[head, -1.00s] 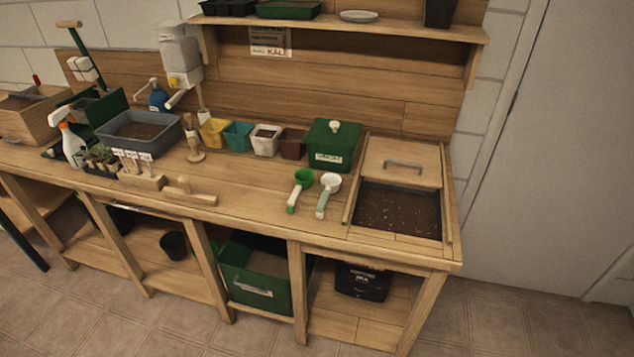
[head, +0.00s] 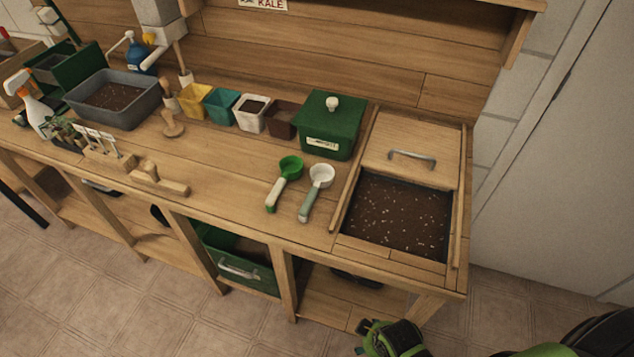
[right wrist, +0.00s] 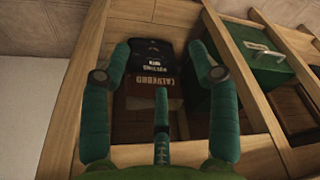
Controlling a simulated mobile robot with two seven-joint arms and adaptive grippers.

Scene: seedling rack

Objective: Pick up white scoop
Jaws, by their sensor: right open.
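The white scoop (head: 321,176) lies on the wooden bench top, its white bowl toward the back and its grey-green handle toward the front edge. A green scoop (head: 290,168) with a pale handle lies just left of it, apart from it. In the right wrist view my right gripper (right wrist: 158,55) is open, with nothing between its fingers. It faces the lower shelf under the bench, well away from the scoop. A green part of my right arm shows at the bottom right of the head view. My left gripper is not in view.
A soil bin (head: 398,217) with a wooden lid is right of the scoops. A green lidded box (head: 330,130) and small pots (head: 251,115) stand behind. A wooden tool (head: 158,181) lies left. In the right wrist view, a dark bag (right wrist: 155,75) is on the lower shelf.

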